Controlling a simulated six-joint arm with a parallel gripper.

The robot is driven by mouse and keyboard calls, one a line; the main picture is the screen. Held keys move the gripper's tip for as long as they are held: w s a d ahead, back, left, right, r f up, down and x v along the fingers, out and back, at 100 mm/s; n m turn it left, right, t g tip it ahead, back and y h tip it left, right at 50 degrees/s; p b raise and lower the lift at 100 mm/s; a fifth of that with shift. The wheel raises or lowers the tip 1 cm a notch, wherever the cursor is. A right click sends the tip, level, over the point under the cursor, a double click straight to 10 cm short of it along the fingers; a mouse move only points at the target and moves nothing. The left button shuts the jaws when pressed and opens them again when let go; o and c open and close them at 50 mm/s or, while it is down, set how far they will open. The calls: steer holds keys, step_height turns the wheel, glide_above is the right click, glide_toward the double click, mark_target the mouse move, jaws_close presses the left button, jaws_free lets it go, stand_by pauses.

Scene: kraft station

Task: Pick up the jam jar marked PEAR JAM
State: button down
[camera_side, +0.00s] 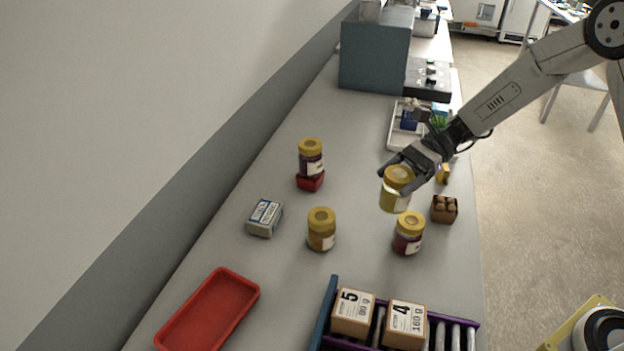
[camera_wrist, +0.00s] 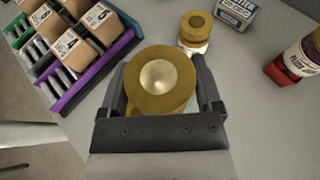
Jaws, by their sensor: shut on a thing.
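My gripper (camera_side: 395,181) is shut on a jar (camera_side: 396,199) with a gold lid and pale yellow contents. The jar is upright and appears to be held above the grey table. In the wrist view my gripper (camera_wrist: 160,80) has one finger on each side of the gold lid (camera_wrist: 160,80). The held jar's label cannot be read. A similar jar with yellowish contents (camera_side: 321,238) stands to its left, and it also shows in the wrist view (camera_wrist: 194,40). A dark red jar (camera_side: 407,242) stands below the held jar in the side view.
A dark jar (camera_side: 311,166) stands on a red block (camera_side: 310,183). A tin (camera_side: 264,218) and red tray (camera_side: 207,311) lie at left. A rack (camera_side: 330,300) holds numbered boxes in front. A brown carton (camera_side: 445,209) and white tray (camera_side: 393,135) are near the right edge.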

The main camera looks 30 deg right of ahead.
steer(key=s+r, duration=0.3)
steer(key=s, duration=0.3)
steer(key=shift+s+d, duration=0.4)
steer(key=shift+a, duration=0.15)
